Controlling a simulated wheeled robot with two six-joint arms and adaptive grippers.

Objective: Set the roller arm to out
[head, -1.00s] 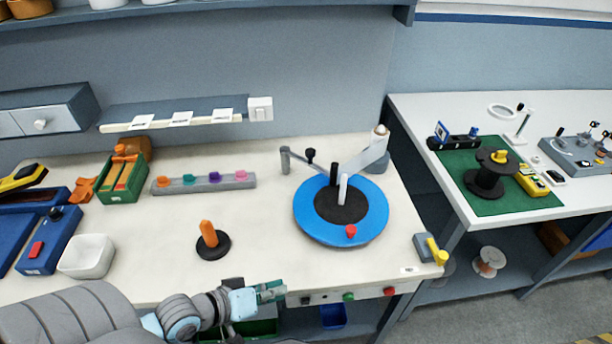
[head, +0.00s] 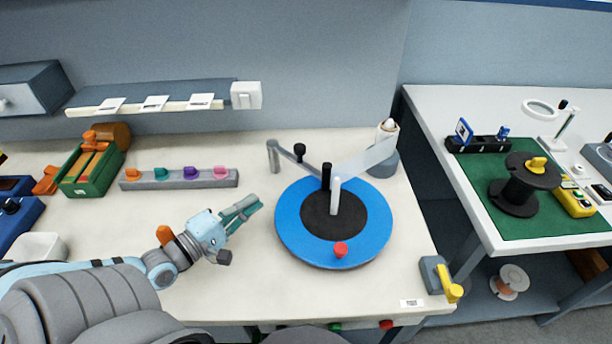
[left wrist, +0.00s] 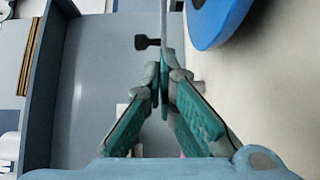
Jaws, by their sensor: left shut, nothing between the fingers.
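A grey roller arm (head: 313,166) runs from a post (head: 273,156) to a black upright roller (head: 326,177) over the blue disc (head: 292,232). A black knob (head: 299,150) stands on this arm. A lighter, wider arm (head: 366,159) comes from a post at the right to a white upright roller (head: 335,196). My left gripper (head: 252,203) is shut and empty, left of the disc and in front of the post. In the left wrist view its fingertips (left wrist: 161,88) meet below a grey bar (left wrist: 164,25) and a black knob (left wrist: 147,42). My right gripper is out of view.
A rail with coloured knobs (head: 180,179) and a green box (head: 88,180) lie behind my left arm. An orange peg (head: 165,235) is partly hidden by the arm. A yellow-handled switch (head: 446,280) sits at the right edge. The table front between is clear.

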